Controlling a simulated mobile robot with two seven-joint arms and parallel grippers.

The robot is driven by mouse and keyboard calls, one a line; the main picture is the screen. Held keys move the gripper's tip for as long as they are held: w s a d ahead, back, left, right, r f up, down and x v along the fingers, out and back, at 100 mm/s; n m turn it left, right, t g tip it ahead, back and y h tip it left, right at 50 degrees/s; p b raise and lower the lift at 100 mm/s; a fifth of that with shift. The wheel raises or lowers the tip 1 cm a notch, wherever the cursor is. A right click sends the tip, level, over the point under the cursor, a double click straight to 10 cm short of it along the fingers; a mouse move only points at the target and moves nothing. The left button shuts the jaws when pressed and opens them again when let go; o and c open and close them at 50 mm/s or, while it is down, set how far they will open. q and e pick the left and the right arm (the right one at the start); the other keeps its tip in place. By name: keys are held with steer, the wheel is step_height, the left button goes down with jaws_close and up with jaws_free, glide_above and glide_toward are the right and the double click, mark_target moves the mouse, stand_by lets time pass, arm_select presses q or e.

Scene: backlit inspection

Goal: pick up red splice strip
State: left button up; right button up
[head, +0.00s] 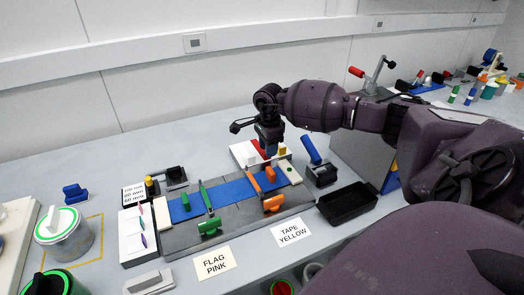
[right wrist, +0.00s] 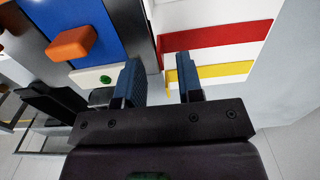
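The red splice strip (right wrist: 222,38) lies on a white block (right wrist: 255,50), beside a shorter yellow strip (right wrist: 215,71). In the head view the red strip (head: 258,149) is partly hidden by my right gripper (head: 269,148). In the right wrist view my right gripper (right wrist: 160,65) has its two blue-padded fingers apart with nothing between them. The red strip is ahead of and to the right of the fingertips; the right finger overlaps the yellow strip's end in the picture. Whether it touches is unclear. My left gripper is out of view.
A fixture with a blue band (head: 235,190) and orange clamps (head: 272,203) is close in front of the white block. A black tray (head: 347,204) and a blue-handled device (head: 312,152) stand to the right. Pails stand at the left.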

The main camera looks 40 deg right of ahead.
steer(key=shift+f, duration=1.35)
jaws_close()
